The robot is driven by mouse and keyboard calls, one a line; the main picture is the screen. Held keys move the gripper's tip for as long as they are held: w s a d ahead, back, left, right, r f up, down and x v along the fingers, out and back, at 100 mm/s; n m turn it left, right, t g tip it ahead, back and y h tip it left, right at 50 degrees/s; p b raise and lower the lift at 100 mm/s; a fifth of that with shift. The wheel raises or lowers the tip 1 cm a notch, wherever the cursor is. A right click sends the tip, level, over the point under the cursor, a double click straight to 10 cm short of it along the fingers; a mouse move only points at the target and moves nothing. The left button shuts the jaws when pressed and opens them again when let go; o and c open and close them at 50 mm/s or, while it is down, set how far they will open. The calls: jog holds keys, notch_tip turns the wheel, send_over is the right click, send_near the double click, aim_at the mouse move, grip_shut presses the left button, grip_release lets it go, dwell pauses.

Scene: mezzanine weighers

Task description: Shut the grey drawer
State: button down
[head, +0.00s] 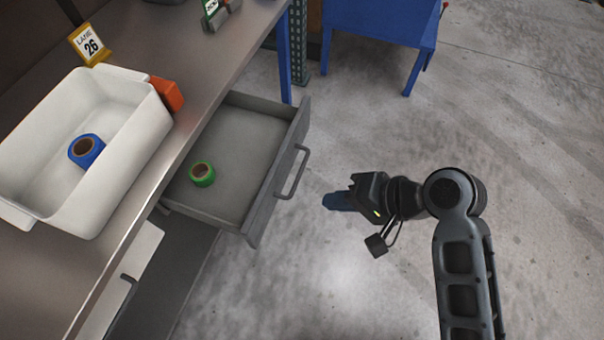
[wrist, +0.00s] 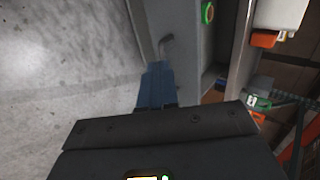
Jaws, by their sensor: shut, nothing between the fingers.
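The grey drawer (head: 238,135) stands pulled out from under the workbench in the head view, with a bar handle (head: 292,172) on its front. A green tape roll (head: 202,173) lies inside it. My gripper (head: 328,201) is shut and empty, to the right of the drawer front and apart from the handle in the head view. In the wrist view my blue fingers (wrist: 156,78) are together, pointing toward the drawer handle (wrist: 166,46). The drawer front (wrist: 140,25) and the green roll (wrist: 208,13) also show there. Whether the fingers touch the handle cannot be told from the wrist view.
A white bin (head: 110,160) with a blue tape roll (head: 87,150) stands on the bench (head: 215,75). An orange object (head: 167,94) sits beside it, near a "26" sign (head: 90,45). A blue table (head: 378,22) stands at the back. Floor on the right is clear.

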send_near(271, 198)
notch_tip(271, 198, down, 4)
jog(key=shift+w+a, duration=0.25)
jog(key=shift+a, duration=0.45)
jog(key=shift+w+a, duration=0.25)
jog(key=shift+a, duration=0.4)
jog(key=shift+w+a, duration=0.25)
jog(key=shift+a, duration=0.45)
jog(key=w+a+b, duration=0.1)
jog(key=w+a, duration=0.1)
jog(key=a, duration=0.5)
jog(key=w+a+b, duration=0.1)
jog(key=w+a, duration=0.2)
jog(key=a, duration=0.3)
jog(key=w+a+b, duration=0.2)
jog(key=a, duration=0.5)
jog(key=shift+w+a, duration=0.25)
jog(key=shift+a, duration=0.15)
jog(key=shift+w+a, duration=0.1)
jog(key=shift+a, duration=0.2)
jog(key=shift+a+r, duration=0.15)
jog(key=shift+a, duration=0.05)
jog(key=shift+a+r+b, duration=0.1)
jog(key=shift+b, duration=0.2)
